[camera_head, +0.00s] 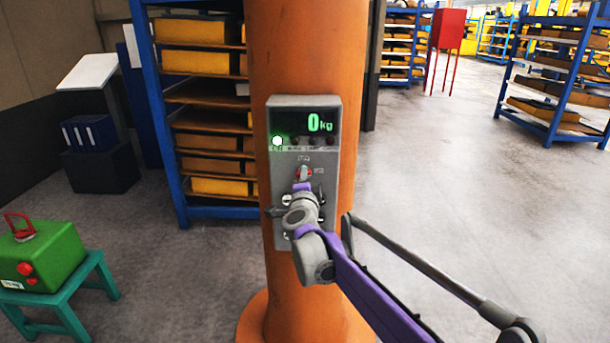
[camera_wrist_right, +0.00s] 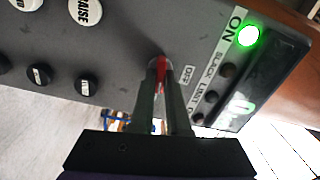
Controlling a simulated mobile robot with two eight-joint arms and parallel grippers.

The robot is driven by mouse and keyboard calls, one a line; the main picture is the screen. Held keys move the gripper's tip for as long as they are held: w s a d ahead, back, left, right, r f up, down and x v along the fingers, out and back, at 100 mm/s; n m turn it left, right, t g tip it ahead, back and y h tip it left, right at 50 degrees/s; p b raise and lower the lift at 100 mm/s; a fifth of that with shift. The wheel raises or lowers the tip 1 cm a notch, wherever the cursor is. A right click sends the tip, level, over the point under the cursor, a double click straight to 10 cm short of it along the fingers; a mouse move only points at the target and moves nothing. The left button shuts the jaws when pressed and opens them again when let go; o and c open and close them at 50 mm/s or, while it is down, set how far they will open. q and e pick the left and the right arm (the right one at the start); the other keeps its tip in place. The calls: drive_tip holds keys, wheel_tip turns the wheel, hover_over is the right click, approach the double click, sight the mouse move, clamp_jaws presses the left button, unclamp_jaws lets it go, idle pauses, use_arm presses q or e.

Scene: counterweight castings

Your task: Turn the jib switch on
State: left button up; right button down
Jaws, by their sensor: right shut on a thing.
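The grey control panel (camera_head: 329,150) is fixed to the orange column and its display reads 0 kg. A green lamp (camera_head: 277,141) at its left is lit; in the right wrist view the lit lamp (camera_wrist_right: 248,36) is beside the word ON. The red jib switch (camera_head: 303,173) is below the display. My right gripper (camera_head: 302,187) is at the switch. In the right wrist view its fingers (camera_wrist_right: 161,84) are shut on the red switch (camera_wrist_right: 160,70), partly hiding it. An OFF label (camera_wrist_right: 187,75) is beside it. My left gripper is not in view.
The orange column (camera_head: 307,50) stands in front of blue shelves (camera_head: 160,110) with yellow-fronted boxes. A green casting (camera_head: 45,255) marked 75 kg sits on a teal stool (camera_head: 75,300) at left. Black and white push buttons (camera_wrist_right: 86,86) are beside the switch.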

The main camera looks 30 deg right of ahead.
drive_tip(key=shift+m, duration=1)
drive_tip(key=c, duration=0.9)
unclamp_jaws()
drive_tip(key=b+v, duration=0.1)
drive_tip(key=v, duration=0.9)
drive_tip(key=shift+s+a, duration=0.2)
drive_tip(key=shift+s, duration=0.15)
